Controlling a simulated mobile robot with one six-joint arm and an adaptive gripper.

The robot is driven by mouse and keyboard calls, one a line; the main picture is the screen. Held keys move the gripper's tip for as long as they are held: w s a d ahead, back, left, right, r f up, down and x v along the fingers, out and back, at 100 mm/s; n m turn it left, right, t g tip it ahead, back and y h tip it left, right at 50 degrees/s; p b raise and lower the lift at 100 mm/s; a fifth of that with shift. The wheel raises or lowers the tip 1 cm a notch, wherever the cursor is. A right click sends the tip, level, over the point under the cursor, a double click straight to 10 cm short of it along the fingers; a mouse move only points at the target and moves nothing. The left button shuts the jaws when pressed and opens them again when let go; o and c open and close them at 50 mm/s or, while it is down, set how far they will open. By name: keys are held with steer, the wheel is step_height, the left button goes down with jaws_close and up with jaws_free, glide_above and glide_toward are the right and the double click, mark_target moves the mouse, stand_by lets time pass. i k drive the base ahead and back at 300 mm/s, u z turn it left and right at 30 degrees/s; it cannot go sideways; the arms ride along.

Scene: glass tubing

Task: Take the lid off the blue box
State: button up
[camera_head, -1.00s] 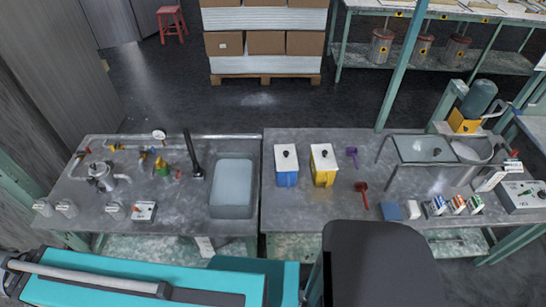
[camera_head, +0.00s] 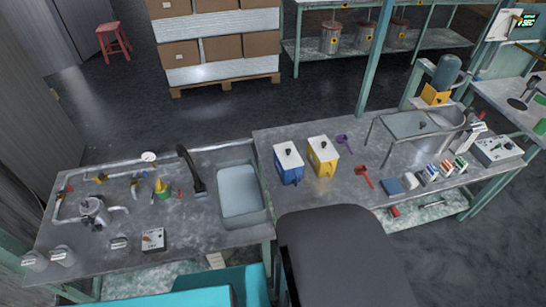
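The blue box (camera_head: 288,175) stands upright on the metal workbench, right of the sink. Its white lid (camera_head: 288,156) is on top and has a small dark knob (camera_head: 289,148). A yellow box (camera_head: 323,168) with a similar white lid and dark knob stands close on its right. My gripper does not show in this view. A large dark rounded part at the bottom centre appears to be mine and hides the bench front below the boxes.
The sink basin (camera_head: 240,190) and black tap (camera_head: 191,170) are left of the boxes. A purple scoop (camera_head: 343,142) and red scoop (camera_head: 364,176) lie to the right. Bare bench surrounds the boxes.

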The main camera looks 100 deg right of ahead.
mark_target(289, 158)
steer(key=z, duration=0.15)
steer(key=i, duration=0.6)
steer(key=z, duration=4.35)
